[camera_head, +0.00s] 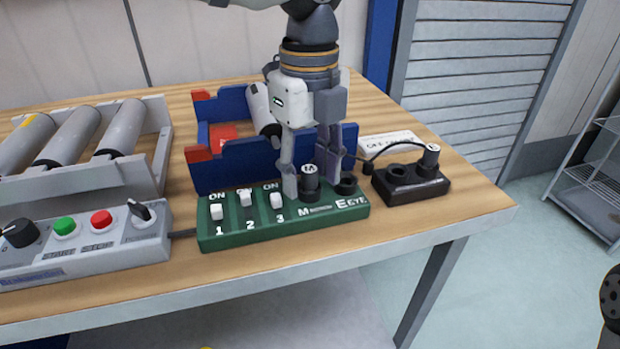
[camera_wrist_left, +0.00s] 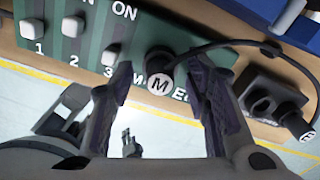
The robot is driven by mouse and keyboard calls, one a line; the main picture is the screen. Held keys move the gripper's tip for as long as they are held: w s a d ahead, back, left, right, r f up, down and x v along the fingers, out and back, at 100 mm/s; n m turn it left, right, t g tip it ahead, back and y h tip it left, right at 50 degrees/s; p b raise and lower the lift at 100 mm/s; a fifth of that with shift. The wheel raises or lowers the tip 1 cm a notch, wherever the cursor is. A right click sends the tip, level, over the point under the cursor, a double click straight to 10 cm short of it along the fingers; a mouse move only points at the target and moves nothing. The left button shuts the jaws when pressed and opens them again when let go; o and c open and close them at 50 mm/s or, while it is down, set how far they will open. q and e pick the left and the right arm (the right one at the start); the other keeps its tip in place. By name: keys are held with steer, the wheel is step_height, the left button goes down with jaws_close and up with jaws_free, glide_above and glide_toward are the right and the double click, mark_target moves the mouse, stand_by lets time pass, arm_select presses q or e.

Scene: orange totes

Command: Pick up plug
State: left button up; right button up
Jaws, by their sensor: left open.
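A black plug with a white M cap (camera_head: 309,178) stands upright in the right part of the green switch panel (camera_head: 235,230). It also shows in the wrist view (camera_wrist_left: 160,82), with a black cable leading off to the right. My left gripper (camera_head: 308,190) is open and points down, with one finger on each side of the plug. In the wrist view the plug shows between the open fingers, nearer the left one. I cannot tell whether either finger touches it. A second white-capped plug (camera_head: 430,157) stands in the black socket box (camera_head: 408,187) at the other cable end.
A blue tote (camera_head: 230,172) with red corners stands right behind the panel. A grey control box (camera_head: 90,245) and a roller rack (camera_head: 75,145) are at the left. A white labelled block (camera_head: 385,144) lies behind the socket box. The table's front and right edges are close.

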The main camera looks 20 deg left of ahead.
mark_target(309, 169)
arm_select(q)
steer(key=shift+r, duration=0.1)
steer(key=shift+c, duration=0.5)
jaws_close()
steer(key=shift+r, duration=0.3)
step_height(309, 169, up, 3)
steer(key=shift+s+r+p, duration=0.1)
steer(key=shift+r+p, duration=0.1)
steer(key=shift+p, duration=0.1)
steer(key=s+a+r+p, duration=0.1)
steer(key=s+r, duration=0.3)
steer(key=s, duration=0.3)
steer(key=s+a+r+p, duration=0.1)
steer(key=s+r+p, duration=0.1)
steer(key=s+r, duration=0.3)
steer(key=shift+s+p, duration=0.3)
steer(key=shift+s, duration=0.55)
arm_select(e)
steer(key=w+r+t, duration=0.2)
steer(key=w+r, duration=0.3)
steer(key=shift+w+r, duration=0.2)
steer(key=shift+w, duration=0.05)
